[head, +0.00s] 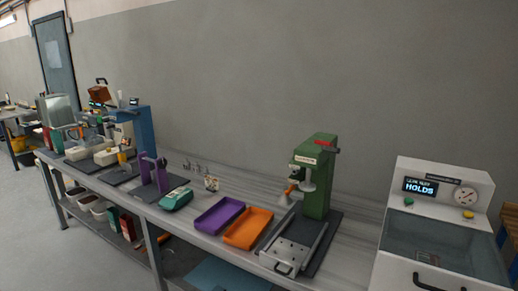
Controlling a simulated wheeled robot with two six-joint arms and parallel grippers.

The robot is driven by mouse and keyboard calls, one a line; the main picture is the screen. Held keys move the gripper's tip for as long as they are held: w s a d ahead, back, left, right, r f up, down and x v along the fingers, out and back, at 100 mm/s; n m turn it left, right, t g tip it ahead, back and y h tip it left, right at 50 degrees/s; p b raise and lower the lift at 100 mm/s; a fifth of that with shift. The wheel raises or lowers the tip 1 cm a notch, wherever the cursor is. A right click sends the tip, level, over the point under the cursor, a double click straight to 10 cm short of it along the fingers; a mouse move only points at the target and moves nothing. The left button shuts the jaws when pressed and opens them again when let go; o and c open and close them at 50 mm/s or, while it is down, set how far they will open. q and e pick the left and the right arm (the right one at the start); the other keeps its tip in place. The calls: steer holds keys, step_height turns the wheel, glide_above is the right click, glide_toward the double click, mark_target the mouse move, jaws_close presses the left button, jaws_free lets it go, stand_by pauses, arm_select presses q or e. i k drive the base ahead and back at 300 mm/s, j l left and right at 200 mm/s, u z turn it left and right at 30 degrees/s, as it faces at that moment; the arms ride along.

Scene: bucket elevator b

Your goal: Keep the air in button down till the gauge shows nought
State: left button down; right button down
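A white test machine (486,194) stands at the far right. Its dark display (420,187) appears to read "LEAK TEST" and "HOLDS". A round white gauge (465,197) sits right of the display; its needle is too small to read. A green button (409,202) is below the display and a yellow button (468,214) is below the gauge. I cannot read which one is the air in button, nor tell whether either is pressed. Below them is a basin (440,245) with a dark handle at the front. Neither of my grippers is in view.
A grey bench (355,235) runs left from the machine. It bears a green press (320,180), an orange tray (249,228), a purple tray (218,215), a teal device (176,199) and a purple stand (152,175). Open floor (95,260) lies at the lower left.

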mark_target(468, 215)
steer(key=z, duration=1.3)
